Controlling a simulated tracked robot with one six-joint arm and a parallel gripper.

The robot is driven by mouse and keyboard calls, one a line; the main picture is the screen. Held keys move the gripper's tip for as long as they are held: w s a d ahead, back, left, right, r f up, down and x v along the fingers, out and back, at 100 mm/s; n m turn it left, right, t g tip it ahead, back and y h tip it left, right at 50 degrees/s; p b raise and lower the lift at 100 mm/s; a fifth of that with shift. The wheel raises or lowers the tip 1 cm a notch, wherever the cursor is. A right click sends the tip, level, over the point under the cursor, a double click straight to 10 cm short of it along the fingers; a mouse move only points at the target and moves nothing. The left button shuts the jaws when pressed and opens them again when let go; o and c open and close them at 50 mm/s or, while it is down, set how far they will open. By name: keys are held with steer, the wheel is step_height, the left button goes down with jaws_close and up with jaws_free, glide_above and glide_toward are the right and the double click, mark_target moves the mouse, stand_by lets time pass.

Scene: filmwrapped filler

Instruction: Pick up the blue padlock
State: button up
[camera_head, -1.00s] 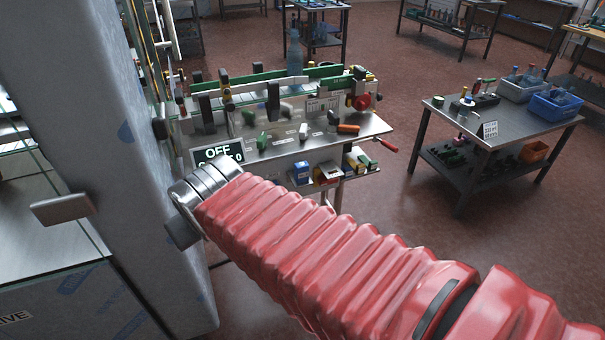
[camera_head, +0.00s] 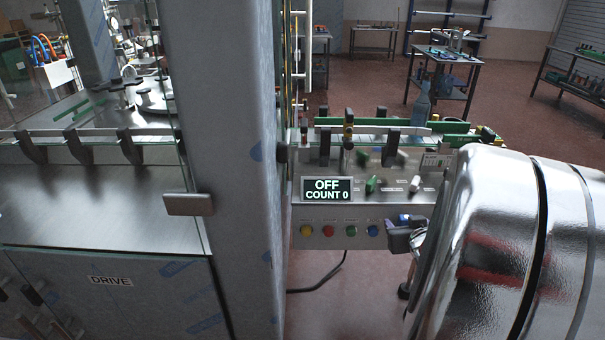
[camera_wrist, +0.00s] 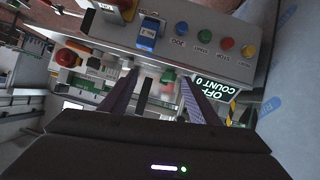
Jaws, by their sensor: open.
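A blue block with a pale label (camera_wrist: 148,34), which looks like the blue padlock, hangs at the grey button panel in the wrist view, beside the blue button. A small blue patch of it (camera_head: 404,218) seems to show at the panel's right end in the head view. My gripper (camera_wrist: 160,76) is open and empty in the wrist view, its two purple-grey fingers apart and pointing toward the panel. The blue block lies beyond the fingertips, not between them. In the head view my shiny arm covers much of the right side, and only part of my gripper (camera_head: 398,238) shows.
The panel carries yellow, red, green and blue buttons (camera_head: 372,230) below an OFF, COUNT 0 display (camera_head: 327,189). A grey post (camera_head: 230,150) and glass-fronted machine stand left. A blue bottle (camera_head: 422,103) stands behind the conveyor. A red knob (camera_wrist: 66,57) shows in the wrist view.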

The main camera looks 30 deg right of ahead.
steer(key=s+d+f+t, duration=0.1)
steer(key=s+d+f, duration=0.2)
steer(key=s, duration=0.1)
steer(key=shift+s+d+f+m+t, duration=0.15)
steer(key=shift+s+d+m+t, duration=0.1)
steer(key=shift+d+m+t, duration=0.15)
steer(key=shift+w, duration=0.1)
steer(key=x, duration=0.8)
steer(key=shift+w+f, duration=0.15)
steer(key=shift+f, duration=0.05)
steer(key=shift+w+d, duration=0.1)
steer(key=shift+f+x, duration=0.2)
steer(key=shift+x, duration=2.35)
